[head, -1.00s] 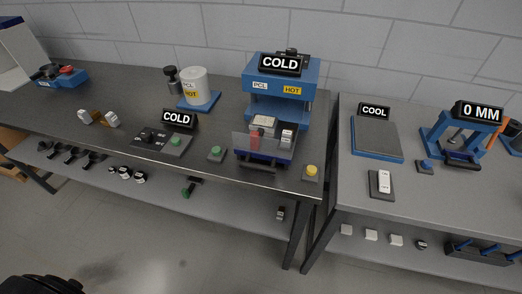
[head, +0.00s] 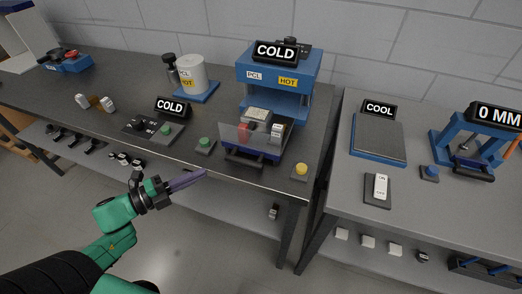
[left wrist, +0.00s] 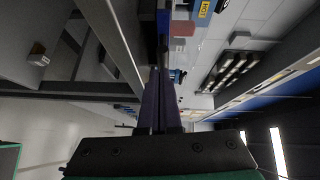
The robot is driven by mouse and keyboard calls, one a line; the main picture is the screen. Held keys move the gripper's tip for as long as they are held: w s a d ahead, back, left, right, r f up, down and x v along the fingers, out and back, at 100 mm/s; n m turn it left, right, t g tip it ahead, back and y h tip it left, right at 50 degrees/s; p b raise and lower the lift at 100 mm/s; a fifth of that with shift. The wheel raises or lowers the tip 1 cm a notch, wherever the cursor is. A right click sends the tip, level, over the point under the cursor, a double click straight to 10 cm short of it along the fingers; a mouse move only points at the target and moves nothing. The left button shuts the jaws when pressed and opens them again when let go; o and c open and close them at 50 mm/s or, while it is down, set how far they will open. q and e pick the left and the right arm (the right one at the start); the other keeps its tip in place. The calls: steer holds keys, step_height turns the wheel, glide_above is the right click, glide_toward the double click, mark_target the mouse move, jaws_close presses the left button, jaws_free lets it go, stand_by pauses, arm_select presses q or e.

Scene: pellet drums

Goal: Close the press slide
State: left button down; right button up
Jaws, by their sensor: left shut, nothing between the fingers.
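The blue press (head: 279,72) stands near the right end of the long bench, with a COLD sign on top and PCL and HOT labels on its front. Its slide (head: 250,150) sticks out toward the bench's front edge, with a clear guard, a dark front handle (head: 244,162) and items on it, one reddish. My left gripper (head: 204,172) is shut and empty, in front of the bench edge and left of the slide handle, apart from it. In the left wrist view its fingers (left wrist: 158,88) lie together. My right gripper is not in view.
Green buttons (head: 205,145) and a COLD control box (head: 172,106) sit left of the slide. A yellow button (head: 301,170) sits to its right. A white PCL drum (head: 193,74) stands behind. A second bench (head: 420,215) is at the right, across a narrow gap.

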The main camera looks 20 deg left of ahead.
mark_target(261, 145)
arm_select(q)
steer(key=w+d+r+m+h, duration=0.1)
steer(key=d, duration=0.2)
steer(key=w+d+r+m+g, duration=0.1)
steer(key=w+d, duration=0.1)
steer(key=d, duration=0.2)
steer(key=w+d+r+h+p, duration=0.1)
steer(key=w+d, duration=0.1)
steer(key=d, duration=0.2)
steer(key=shift+w+d+r+m+h, duration=0.1)
steer(key=shift+w+r+m+h, duration=0.2)
steer(key=shift+r+m, duration=0.1)
steer(key=shift+w+f, duration=0.1)
steer(key=shift+w, duration=1.15)
steer(key=shift+w+f+p, duration=0.1)
steer(key=shift+w+p, duration=0.2)
steer(key=shift+w, duration=0.3)
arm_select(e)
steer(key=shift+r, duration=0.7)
arm_select(q)
steer(key=shift+d, duration=0.1)
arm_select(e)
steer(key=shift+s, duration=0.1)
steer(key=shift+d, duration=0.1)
